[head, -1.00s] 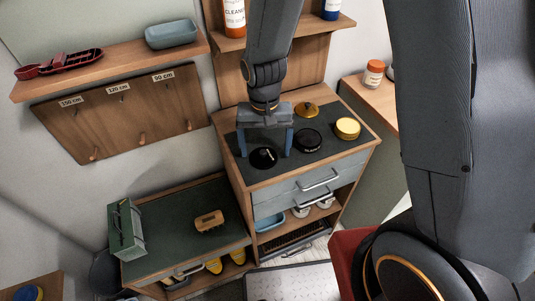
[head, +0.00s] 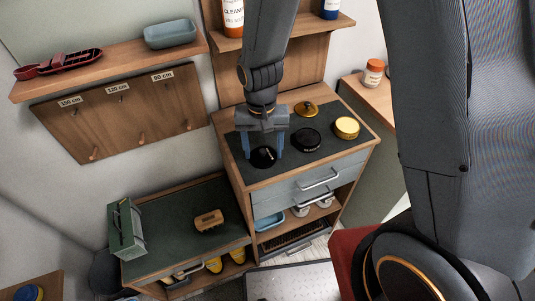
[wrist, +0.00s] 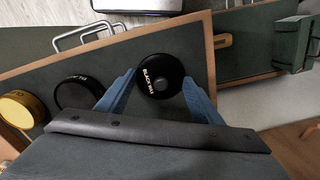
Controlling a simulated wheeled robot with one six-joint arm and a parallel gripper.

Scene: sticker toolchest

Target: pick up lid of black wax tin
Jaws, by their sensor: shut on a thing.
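The black wax tin's lid (wrist: 152,70) is a round black disc with pale "BLACK WAX" lettering and a small knob in the wrist view. In the head view the lid (head: 263,157) is at the front left of the dark mat on the taller cabinet. My gripper (head: 263,159) points down over it, one blue finger on each side. In the wrist view my gripper (wrist: 158,82) is shut on the lid, with both fingertips against its edge. The tin body under the lid is hidden, and I cannot tell whether the lid is lifted.
Another black tin (head: 306,141) stands right of my gripper, with a yellow tin (head: 346,128) beyond it. A gold knobbed lid (head: 305,109) lies behind. The lower cabinet to the left holds a green toolbox (head: 126,228) and a brush (head: 209,220). A backboard (head: 310,70) rises behind.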

